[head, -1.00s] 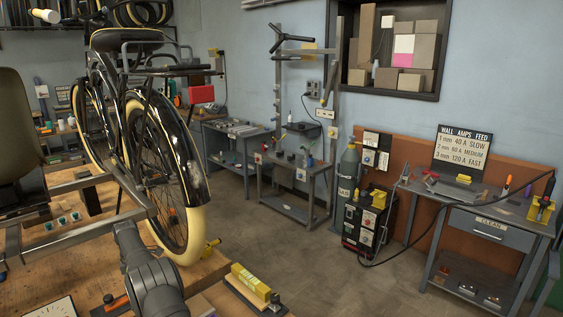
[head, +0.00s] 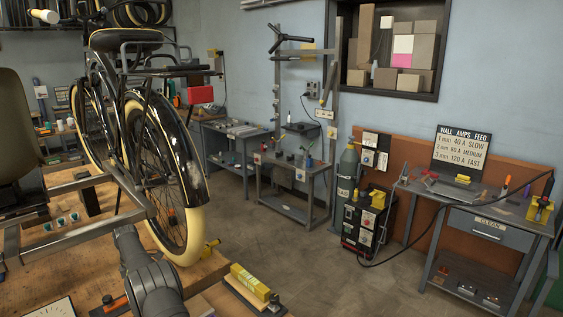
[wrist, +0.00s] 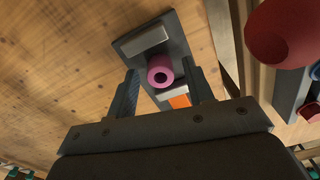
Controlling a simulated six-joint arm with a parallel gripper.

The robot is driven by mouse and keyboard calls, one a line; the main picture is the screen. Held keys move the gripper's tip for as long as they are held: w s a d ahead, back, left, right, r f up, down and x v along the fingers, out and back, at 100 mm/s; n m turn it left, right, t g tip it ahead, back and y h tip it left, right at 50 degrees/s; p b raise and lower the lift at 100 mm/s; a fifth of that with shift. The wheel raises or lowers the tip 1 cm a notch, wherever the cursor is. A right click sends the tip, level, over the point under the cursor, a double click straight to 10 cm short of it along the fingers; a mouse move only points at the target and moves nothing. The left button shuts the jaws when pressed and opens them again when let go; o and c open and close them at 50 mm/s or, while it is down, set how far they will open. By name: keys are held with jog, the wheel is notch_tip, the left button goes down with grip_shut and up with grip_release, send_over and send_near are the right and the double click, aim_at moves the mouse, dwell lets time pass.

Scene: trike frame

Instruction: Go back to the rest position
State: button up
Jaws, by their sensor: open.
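My gripper (wrist: 161,78) shows in the wrist view, with its two dark fingers apart and nothing held between them. Beyond and between the fingers is a pink ring-shaped piece (wrist: 160,70) on a dark plate (wrist: 126,46) with a pale grey block. An orange patch (wrist: 180,101) shows just below the pink piece. I cannot tell how far the fingertips are above the plate. In the head view my grey arm reaches over the wooden bench at lower left, and my gripper is out of the picture.
The black and cream cycle (head: 160,150) stands by the wooden bench (head: 205,268). A grey metal frame (head: 75,228) crosses the bench. A yellow block (head: 250,282) lies at its front edge. In the wrist view a red rounded object (wrist: 282,30) is close at right. The floor (head: 330,275) is clear.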

notch_tip(320, 180, up, 11)
notch_tip(320, 180, down, 12)
jog(key=shift+r, duration=0.1)
notch_tip(320, 180, up, 10)
jog(key=s+d+r+m, duration=0.4)
jog(key=s+d+m, duration=0.1)
jog(key=s+d, duration=0.15)
jog(key=s+d+r+m, duration=0.3)
jog(key=s+d+m, duration=0.25)
jog(key=d, duration=0.25)
jog(key=d+f+m, duration=0.3)
jog(key=d+f, duration=0.1)
jog(key=d, duration=0.7)
jog(key=d+f+m, duration=0.3)
jog(key=d+f, duration=0.1)
jog(key=d, duration=0.8)
jog(key=s+d+f+m, duration=0.1)
jog(key=d+f+m, duration=0.2)
jog(key=d, duration=0.8)
jog(key=shift+d+f+m, duration=0.35)
jog(key=shift+d+f, duration=0.05)
jog(key=shift+f, duration=0.25)
